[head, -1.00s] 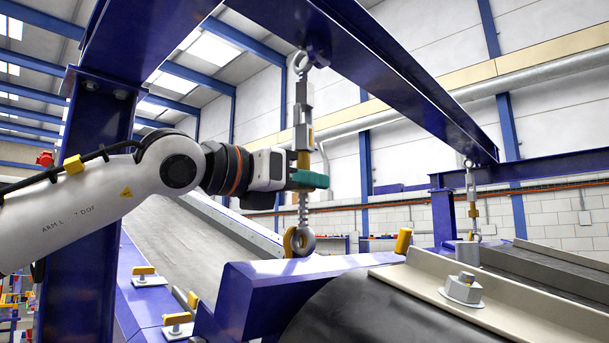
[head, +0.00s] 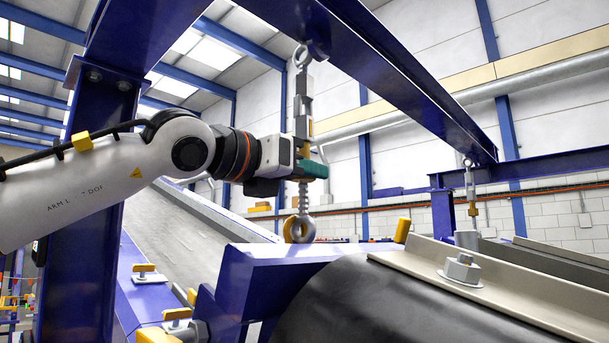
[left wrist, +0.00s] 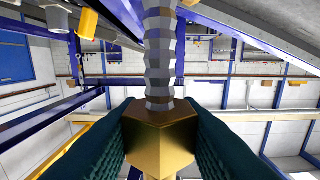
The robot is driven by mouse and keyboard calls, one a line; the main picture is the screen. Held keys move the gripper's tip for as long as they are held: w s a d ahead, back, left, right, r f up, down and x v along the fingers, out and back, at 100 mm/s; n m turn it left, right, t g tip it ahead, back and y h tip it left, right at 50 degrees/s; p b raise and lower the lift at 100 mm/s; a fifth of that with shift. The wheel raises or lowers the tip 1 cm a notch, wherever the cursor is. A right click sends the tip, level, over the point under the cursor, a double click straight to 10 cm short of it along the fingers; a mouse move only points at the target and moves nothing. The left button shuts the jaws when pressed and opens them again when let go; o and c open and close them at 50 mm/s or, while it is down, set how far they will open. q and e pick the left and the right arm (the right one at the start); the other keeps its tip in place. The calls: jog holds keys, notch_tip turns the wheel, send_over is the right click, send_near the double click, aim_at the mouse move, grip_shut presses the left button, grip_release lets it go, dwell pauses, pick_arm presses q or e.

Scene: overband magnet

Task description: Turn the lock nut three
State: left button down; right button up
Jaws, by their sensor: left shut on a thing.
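The lock nut (left wrist: 160,141) is a brass hexagonal nut on a grey threaded rod (left wrist: 159,60) in the left wrist view. The two dark teal fingers of my left gripper (left wrist: 160,150) press on its left and right sides. In the head view, my left gripper (head: 312,168) reaches from the left to the near hanging turnbuckle (head: 303,105), at the top of its lower threaded rod (head: 303,196). The fingers hide most of the nut there. My right gripper is not in view.
A blue overhead beam (head: 400,80) carries the turnbuckle. Its lower eye (head: 301,230) hangs at a blue frame (head: 262,262) with a yellow lug beside it. A second turnbuckle (head: 471,190) hangs further right. A blue post (head: 85,180) stands behind my left arm.

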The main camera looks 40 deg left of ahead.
pick_arm(q)
jog(key=shift+f+n+y+b, duration=0.15)
jog(key=shift+n+y+b, duration=0.45)
jog(key=shift+y+b, duration=0.55)
jog(key=shift+y, duration=0.25)
jog(key=shift+n+y+b, duration=0.7)
jog(key=shift+b, duration=0.05)
jog(key=shift+n+g+y, duration=0.4)
jog(key=shift+n+y, duration=0.5)
jog(key=shift+y, duration=0.4)
